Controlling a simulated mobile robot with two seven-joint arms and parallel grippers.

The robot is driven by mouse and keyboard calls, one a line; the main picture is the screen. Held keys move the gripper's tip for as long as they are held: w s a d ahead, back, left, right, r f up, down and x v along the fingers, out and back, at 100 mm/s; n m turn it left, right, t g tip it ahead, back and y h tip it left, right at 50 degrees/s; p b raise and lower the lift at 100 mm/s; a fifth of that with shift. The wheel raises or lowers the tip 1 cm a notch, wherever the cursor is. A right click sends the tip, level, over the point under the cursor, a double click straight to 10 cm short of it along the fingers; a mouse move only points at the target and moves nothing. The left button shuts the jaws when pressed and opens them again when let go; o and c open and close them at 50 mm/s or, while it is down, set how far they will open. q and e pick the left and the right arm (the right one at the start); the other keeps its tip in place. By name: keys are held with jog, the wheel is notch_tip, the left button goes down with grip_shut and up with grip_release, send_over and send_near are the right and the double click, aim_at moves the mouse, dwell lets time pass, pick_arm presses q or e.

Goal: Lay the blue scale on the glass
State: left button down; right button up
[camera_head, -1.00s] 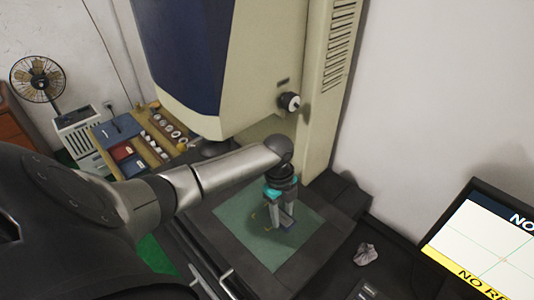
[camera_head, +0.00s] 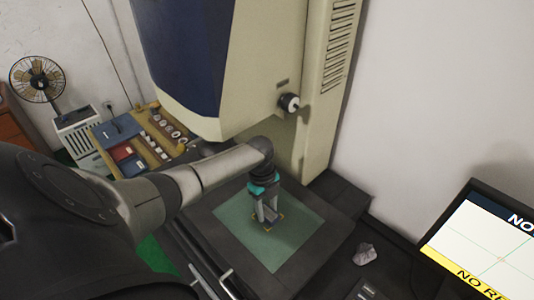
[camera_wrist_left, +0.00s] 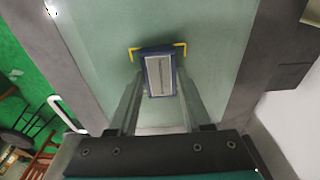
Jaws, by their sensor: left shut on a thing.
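The blue scale (camera_wrist_left: 160,75), a small block with a blue rim and a pale face, is between my left fingertips in the left wrist view. My left gripper (camera_head: 267,219) is shut on it, low over the pale green glass (camera_head: 297,232). The glass also fills the middle of the wrist view (camera_wrist_left: 215,25). Yellow corner marks (camera_wrist_left: 181,46) on the glass show just beyond the scale's far corners. Whether the scale touches the glass, I cannot tell. In the head view the fingers mostly hide the scale. My right gripper is not in view.
The big cream and blue machine head (camera_head: 225,70) hangs over the back of the stage. A crumpled grey cloth (camera_head: 365,254) lies right of the stage. A monitor (camera_head: 490,245) stands at the right. A bench with rings and boxes (camera_head: 130,140) is at the left.

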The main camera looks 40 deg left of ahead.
aim_at(265, 211)
pick_arm(q)
jog(key=shift+f, duration=0.15)
jog(key=shift+c, duration=1.7)
grip_release()
jog(key=shift+r, duration=0.25)
jog(key=r, duration=0.5)
jog(key=a+r, duration=0.1)
jog(key=r, duration=0.1)
jog(key=shift+r, duration=0.15)
jog(key=shift+d, duration=0.1)
